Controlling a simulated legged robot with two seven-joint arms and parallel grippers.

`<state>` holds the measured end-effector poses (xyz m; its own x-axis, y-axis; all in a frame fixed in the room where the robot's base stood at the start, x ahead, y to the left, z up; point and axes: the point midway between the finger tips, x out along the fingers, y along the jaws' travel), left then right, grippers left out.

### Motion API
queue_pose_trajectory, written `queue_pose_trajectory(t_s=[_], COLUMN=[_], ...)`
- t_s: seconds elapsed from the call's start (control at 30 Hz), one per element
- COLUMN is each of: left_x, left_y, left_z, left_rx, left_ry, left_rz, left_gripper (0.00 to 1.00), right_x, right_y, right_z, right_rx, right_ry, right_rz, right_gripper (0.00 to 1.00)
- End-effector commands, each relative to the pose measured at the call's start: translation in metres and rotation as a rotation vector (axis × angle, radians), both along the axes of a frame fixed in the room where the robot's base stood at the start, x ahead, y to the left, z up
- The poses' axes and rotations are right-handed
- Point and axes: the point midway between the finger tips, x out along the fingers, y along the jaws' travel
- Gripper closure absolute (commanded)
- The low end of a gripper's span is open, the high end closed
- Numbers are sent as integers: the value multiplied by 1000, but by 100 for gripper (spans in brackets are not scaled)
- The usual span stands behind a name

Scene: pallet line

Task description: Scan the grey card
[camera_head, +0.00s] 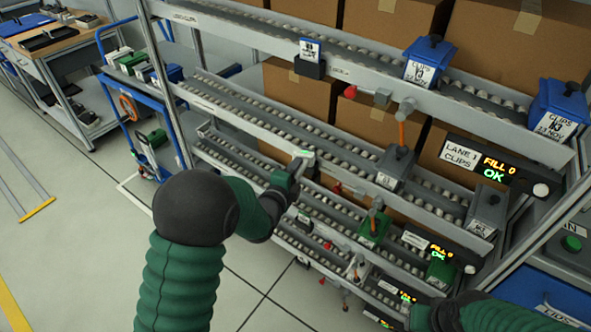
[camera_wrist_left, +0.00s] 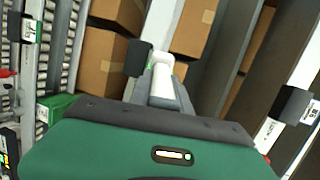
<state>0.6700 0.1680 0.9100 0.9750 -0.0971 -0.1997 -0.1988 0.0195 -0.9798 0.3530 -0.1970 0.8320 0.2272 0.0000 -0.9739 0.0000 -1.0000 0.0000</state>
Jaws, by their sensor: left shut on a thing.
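My left gripper (camera_head: 298,165) is in front of the middle shelf lanes in the head view. It is shut on a pale device that looks like a scanner (camera_head: 303,154), with a small green light. In the left wrist view the pale scanner (camera_wrist_left: 163,85) points away from me toward the boxes. I cannot tell which card is the grey one. My right gripper (camera_head: 420,317) is at the bottom right, low by the rack; its fingers are not clear.
Blue bins (camera_head: 428,60) stand on the top lane, grey bins (camera_head: 396,167) and green bins (camera_head: 374,227) lower down. Cardboard boxes (camera_head: 292,105) fill the back. A blue trolley (camera_head: 130,105) stands left of the rack. The floor (camera_head: 75,225) at left is mostly clear.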

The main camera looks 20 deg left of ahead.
Motion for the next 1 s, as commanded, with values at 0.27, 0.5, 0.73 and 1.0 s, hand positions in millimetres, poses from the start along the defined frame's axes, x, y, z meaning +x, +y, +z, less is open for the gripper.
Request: queue_pose_trajectory(t_s=[0.27,0.5,0.73,1.0], left_x=[0,-17,-44,-73], left_y=[0,2,4,7], left_z=[1,5,11,17], left_rx=[0,0,0,0], left_ry=[-2,-2,-2,-2], left_rz=[0,1,0,0], left_gripper=[100,100,100,100], right_x=[0,0,0,0], right_y=[0,0,0,0], right_z=[0,2,5,7], right_rx=[0,0,0,0], right_ry=[0,0,0,0], right_rz=[0,0,0,0], right_gripper=[64,64,64,64])
